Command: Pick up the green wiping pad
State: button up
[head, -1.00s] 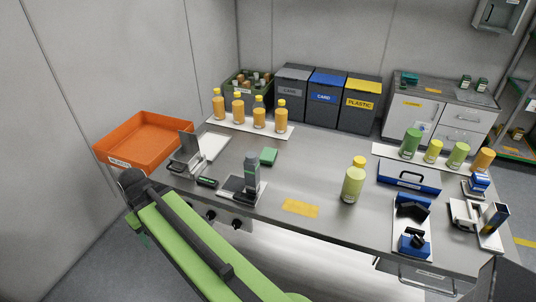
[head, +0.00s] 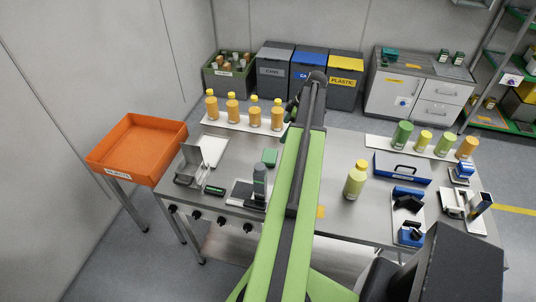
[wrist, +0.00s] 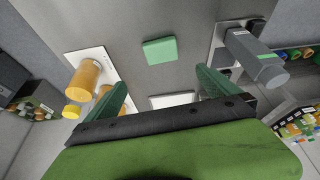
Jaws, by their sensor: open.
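The green wiping pad (head: 269,157) lies flat on the steel table, just left of my raised arm in the head view. In the wrist view the pad (wrist: 160,50) is whole and clear, beyond the fingertips and roughly centred between them. My gripper (wrist: 160,84) is open, with its two green fingers spread wide and nothing between them. It is apart from the pad. In the head view my arm's links hide most of the gripper.
Orange bottles (head: 254,116) stand on a white strip behind the pad. A grey upright device (head: 259,181) stands in front of it. A yellow-green bottle (head: 355,182) is to the right. An orange crate (head: 136,147) is at the left. The table around the pad is bare.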

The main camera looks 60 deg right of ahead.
jog(key=b, duration=1.1)
send_over(270, 155)
jog(key=s+d, duration=0.1)
jog(key=s, duration=0.1)
jog(key=f, duration=1.1)
jog(key=shift+d, duration=0.2)
jog(key=shift+w+f, duration=0.2)
jog(key=shift+f, duration=0.05)
jog(key=b+x, duration=0.5)
jog(key=shift+s+a+f, duration=0.2)
jog(key=shift+s+f, duration=0.05)
jog(key=shift+r, duration=0.2)
jog(key=c, duration=1.3)
jog(key=shift+r+p, duration=0.5)
jog(key=shift+p, duration=0.05)
notch_tip(270, 155, up, 4)
jog(key=p, duration=0.4)
jog(key=s+d+r+p, duration=0.6)
jog(key=s+d, duration=0.1)
jog(key=d, duration=0.2)
jog(key=shift+d, duration=0.1)
